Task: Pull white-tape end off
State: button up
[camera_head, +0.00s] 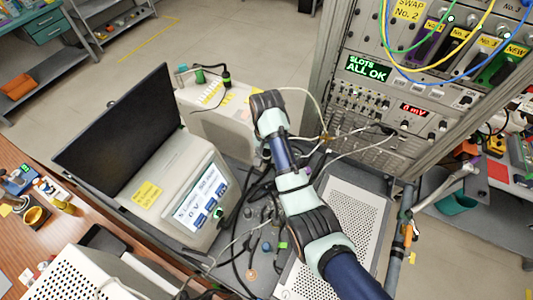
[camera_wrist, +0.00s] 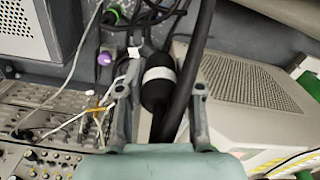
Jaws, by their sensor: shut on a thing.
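A black cable end with a white tape band (camera_wrist: 159,74) is in the middle of the wrist view. My gripper (camera_wrist: 162,88) has one finger on each side of it and is shut on it. A thick black cable (camera_wrist: 199,38) runs close beside it, between the end and the right finger. What the white-taped end plugs into cannot be made out. In the head view my arm reaches in over the space between the beige box and the rack; its wrist hides the fingers and the taped end there.
A rack of instruments (camera_head: 375,110) with thin cables and knobs stands on the right. A beige box (camera_head: 220,118) and a monitor (camera_head: 120,130) stand on the left. Loose cables lie below my arm. In the wrist view a purple-capped plug (camera_wrist: 104,58) and an orange-tagged cable (camera_wrist: 97,109) are at left.

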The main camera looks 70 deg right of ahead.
notch_tip(320, 180, up, 3)
jog(key=p, duration=0.4)
jog(key=shift+r, duration=0.15)
